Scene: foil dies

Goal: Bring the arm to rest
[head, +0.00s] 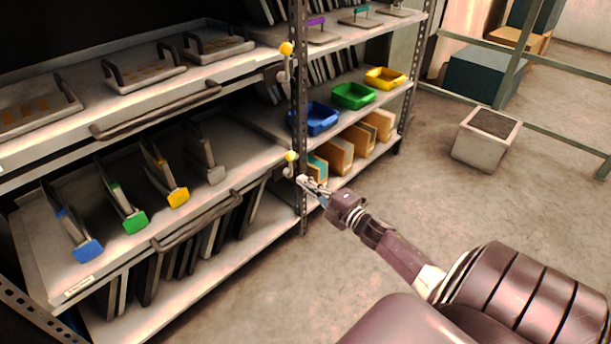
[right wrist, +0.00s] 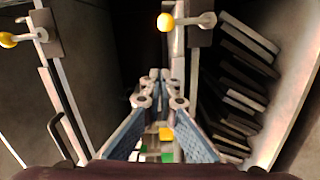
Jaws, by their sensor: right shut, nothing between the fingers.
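My right arm (head: 400,255) reaches in from the lower right. Its gripper (head: 308,184) is in front of the rack post, just below a lever with a yellow knob (head: 290,156). In the right wrist view the two blue-padded fingers come together at their tips (right wrist: 160,82), with nothing held between them. A yellow knob (right wrist: 165,22) on a metal stem shows beyond the fingertips there; I cannot tell whether they touch it. My left gripper is in neither view.
The left shelves hold dies with handles (head: 145,72) and several colour-tabbed plates (head: 122,205). Blue (head: 318,119), green (head: 353,96) and yellow bins (head: 385,78) stand on the right rack. The floor (head: 400,190) between is clear.

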